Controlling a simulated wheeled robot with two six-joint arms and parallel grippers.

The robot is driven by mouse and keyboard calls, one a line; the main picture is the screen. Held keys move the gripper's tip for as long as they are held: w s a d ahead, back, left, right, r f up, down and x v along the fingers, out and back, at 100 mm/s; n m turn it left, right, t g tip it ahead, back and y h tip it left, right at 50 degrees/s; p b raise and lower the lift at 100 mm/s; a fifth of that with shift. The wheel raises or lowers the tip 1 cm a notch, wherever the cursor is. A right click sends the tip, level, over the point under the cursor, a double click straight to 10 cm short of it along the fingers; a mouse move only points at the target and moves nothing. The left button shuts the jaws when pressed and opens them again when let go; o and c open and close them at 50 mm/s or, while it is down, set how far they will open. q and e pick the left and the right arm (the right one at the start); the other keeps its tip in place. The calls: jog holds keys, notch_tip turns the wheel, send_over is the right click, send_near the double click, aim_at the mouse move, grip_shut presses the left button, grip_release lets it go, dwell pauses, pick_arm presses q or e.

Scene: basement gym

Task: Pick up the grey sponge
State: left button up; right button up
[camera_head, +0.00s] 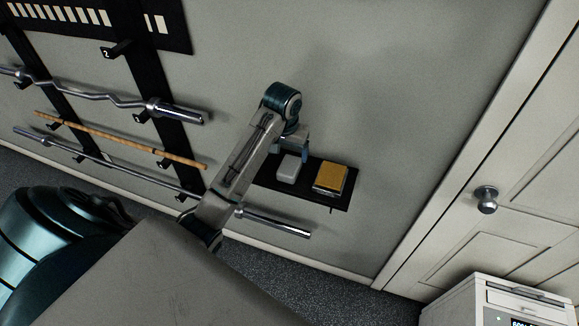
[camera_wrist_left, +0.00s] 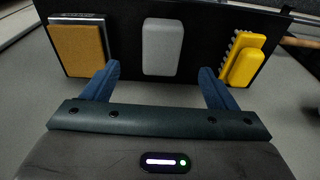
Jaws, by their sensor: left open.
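The grey sponge (camera_head: 288,169) is a pale, rounded block on a dark wall shelf (camera_head: 342,198). In the left wrist view the sponge (camera_wrist_left: 163,47) is at the top centre, between two other items on the shelf (camera_wrist_left: 207,69). My left gripper (camera_head: 295,150) is by the shelf at the sponge. In the wrist view its two blue fingers (camera_wrist_left: 158,82) are spread wide and empty, with the sponge beyond and between their tips. The fingers do not appear to touch it. My right gripper is not in view.
A box with an orange-brown face (camera_head: 330,178) stands beside the sponge. A yellow brush-like item (camera_wrist_left: 242,62) lies on the sponge's other side. Barbells (camera_head: 110,95) and a wooden bar (camera_head: 120,138) hang on wall racks. A white door (camera_head: 500,160) is at right.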

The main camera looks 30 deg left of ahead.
aim_at(290, 165)
pick_arm(q)
jog(key=shift+w+a+f+b, duration=0.1)
jog(key=shift+w+f+b, duration=0.2)
jog(key=shift+f+b, duration=0.25)
jog(key=shift+w+a+f+b, duration=0.1)
jog(key=shift+w+f+b, duration=0.2)
jog(key=shift+f, duration=0.3)
jog(key=shift+w+f+p, duration=0.15)
jog(key=shift+f+p, duration=0.45)
jog(key=shift+f, duration=0.15)
jog(key=shift+a+f, duration=0.1)
jog(key=shift+f, duration=0.2)
jog(key=shift+w+f+p, duration=0.1)
jog(key=shift+f+p, duration=0.15)
jog(key=shift+p, duration=0.05)
jog(key=f, duration=0.1)
jog(key=f+p, duration=0.2)
jog(key=f, duration=0.1)
jog(key=shift+w+a, duration=0.15)
jog(key=shift+w, duration=0.2)
jog(key=shift+f, duration=0.45)
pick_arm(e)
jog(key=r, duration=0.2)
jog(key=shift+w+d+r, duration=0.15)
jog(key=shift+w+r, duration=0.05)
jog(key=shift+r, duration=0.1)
pick_arm(q)
jog(key=shift+f, duration=0.1)
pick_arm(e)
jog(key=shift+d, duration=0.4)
